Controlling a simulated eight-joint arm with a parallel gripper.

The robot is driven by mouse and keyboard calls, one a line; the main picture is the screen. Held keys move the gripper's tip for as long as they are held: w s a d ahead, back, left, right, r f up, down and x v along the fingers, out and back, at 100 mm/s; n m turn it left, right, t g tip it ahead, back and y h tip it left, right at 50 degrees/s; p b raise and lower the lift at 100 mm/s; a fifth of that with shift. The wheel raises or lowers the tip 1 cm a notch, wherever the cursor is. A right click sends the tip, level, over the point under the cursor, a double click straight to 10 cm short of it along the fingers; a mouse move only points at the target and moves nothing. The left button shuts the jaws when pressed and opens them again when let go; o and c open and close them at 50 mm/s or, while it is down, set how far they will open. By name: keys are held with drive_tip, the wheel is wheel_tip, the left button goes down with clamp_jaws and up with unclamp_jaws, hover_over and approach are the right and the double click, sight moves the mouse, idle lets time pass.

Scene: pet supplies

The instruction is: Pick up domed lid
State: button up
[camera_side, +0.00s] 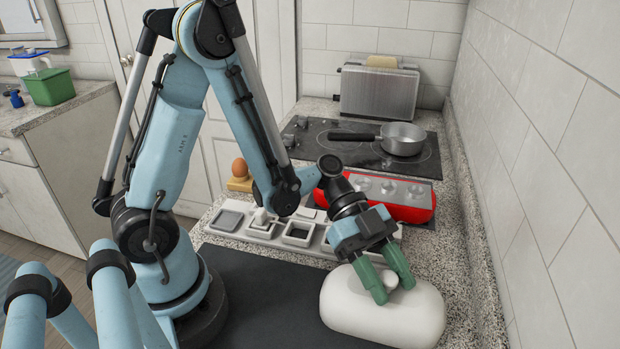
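The domed lid (382,318) is a large, white, rounded oblong shape with a small pale knob (390,280) on top. It rests at the front right of the counter, partly over the dark mat. My gripper (393,288) has two green fingers that point down at the top of the lid. One finger is on each side of the knob, with their tips close to the lid's surface. I cannot tell whether the fingers press on the knob. What is under the lid is hidden.
Behind the lid stand a pale tray with square compartments (262,240) and a red tray with round clear cups (415,214). A saucepan (403,139) sits on the black cooktop, with a toaster (379,92) behind. The tiled wall is close on the right. The dark mat (270,300) is clear left of the lid.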

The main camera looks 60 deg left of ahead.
clamp_jaws()
drive_tip(key=shift+r, duration=0.15)
